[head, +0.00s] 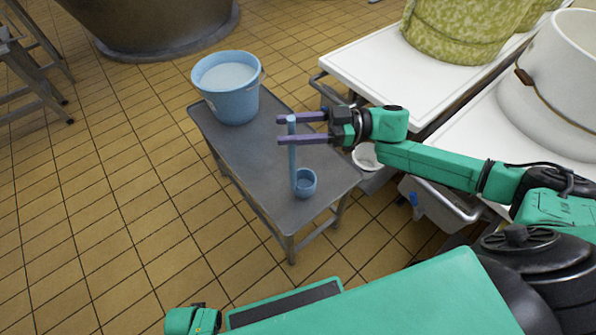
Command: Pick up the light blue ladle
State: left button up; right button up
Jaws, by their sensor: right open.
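The light blue ladle (293,165) stands upright on the grey metal table, with its small cup (305,183) at the bottom on the tabletop. My right gripper (281,130) is open, with its two purple fingers pointing left. The upper part of the ladle's handle shows between the fingers, apart from or touching them I cannot tell. My left gripper does not show; only a green part of my own body is at the bottom of the view.
The low grey table (240,155) also holds a blue bucket (230,88) with pale contents at its far end. White tables (400,75) with large vats stand at the right. A white container (367,157) is right of the grey table.

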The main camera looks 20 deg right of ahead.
jog(key=x, duration=0.3)
grip_shut()
